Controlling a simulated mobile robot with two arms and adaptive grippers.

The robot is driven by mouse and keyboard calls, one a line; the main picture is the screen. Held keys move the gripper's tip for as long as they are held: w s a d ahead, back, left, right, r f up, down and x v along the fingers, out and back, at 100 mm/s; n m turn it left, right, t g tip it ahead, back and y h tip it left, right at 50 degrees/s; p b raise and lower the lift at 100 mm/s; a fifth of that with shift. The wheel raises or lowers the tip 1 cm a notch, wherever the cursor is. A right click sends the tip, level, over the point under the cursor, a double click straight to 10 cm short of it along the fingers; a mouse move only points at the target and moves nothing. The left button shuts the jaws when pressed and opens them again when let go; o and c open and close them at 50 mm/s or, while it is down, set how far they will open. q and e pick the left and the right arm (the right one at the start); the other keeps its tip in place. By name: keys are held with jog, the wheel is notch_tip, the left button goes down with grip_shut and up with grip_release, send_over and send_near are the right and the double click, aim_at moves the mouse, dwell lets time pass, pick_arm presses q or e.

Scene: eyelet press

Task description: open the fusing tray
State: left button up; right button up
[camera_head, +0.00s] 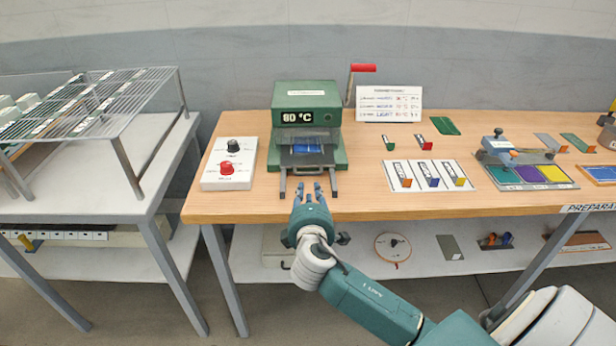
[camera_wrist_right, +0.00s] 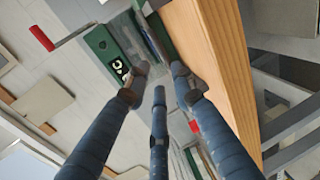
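The green fusing press (camera_head: 290,98) stands on the wooden table, its display reading 80 °C. Its grey tray (camera_head: 306,160) shows at the front under a dark frame, with a blue piece (camera_head: 307,148) visible on it. I cannot tell how far the tray is drawn out. Two grey bars reach from the press front towards the table edge. My right gripper (camera_head: 314,190) is at the table edge just in front of the tray, between these bars. Its fingers are spread and empty in the right wrist view (camera_wrist_right: 160,85); contact with the tray is unclear. My left gripper is not in view.
A control box (camera_head: 229,175) with a black knob and red button stands left of the press. A red-handled crank (camera_head: 362,68) rises at its right. Cards (camera_head: 430,175) and a colour-pad board (camera_head: 530,174) lie further right. A wire rack (camera_head: 90,105) stands left.

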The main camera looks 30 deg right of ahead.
aim_at(308, 174)
jog(key=p+x, duration=0.1)
jog(key=x, duration=0.7)
jog(key=shift+w+d, duration=0.15)
jog(key=shift+w, duration=0.15)
jog(key=shift+w+d+f, duration=0.2)
jog(key=shift+w+d, duration=0.05)
jog(key=shift+w, duration=0.15)
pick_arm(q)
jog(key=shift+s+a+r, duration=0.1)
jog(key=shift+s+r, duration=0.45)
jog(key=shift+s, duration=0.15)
pick_arm(e)
jog(key=shift+w, duration=0.1)
jog(key=shift+c, duration=0.5)
grip_shut()
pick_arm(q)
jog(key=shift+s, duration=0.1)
